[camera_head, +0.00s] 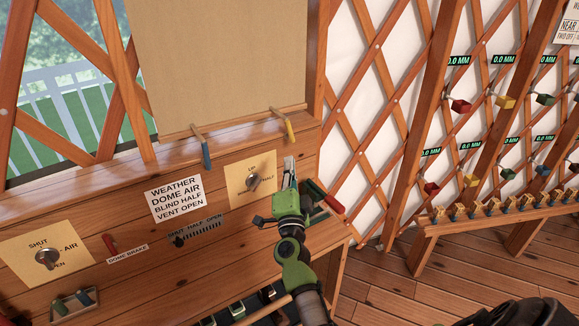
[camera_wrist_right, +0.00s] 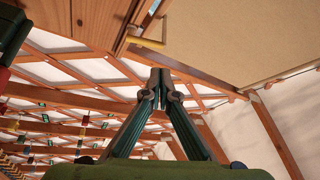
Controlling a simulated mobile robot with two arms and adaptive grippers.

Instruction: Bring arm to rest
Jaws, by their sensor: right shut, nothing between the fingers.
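My right arm, green and grey, reaches up from the bottom of the head view. Its gripper (camera_head: 289,172) is in front of the wooden control panel (camera_head: 130,240), just right of the UP/HALF knob plate (camera_head: 240,192). In the right wrist view the two fingers (camera_wrist_right: 158,82) meet at their tips, shut with nothing between them. I cannot tell in the head view whether the fingers touch the panel. My left gripper does not show.
A red-handled lever (camera_head: 334,204) is close to the right of my gripper. Above are blue (camera_head: 206,155) and yellow (camera_head: 290,130) pegs below a tan blind (camera_head: 220,60).

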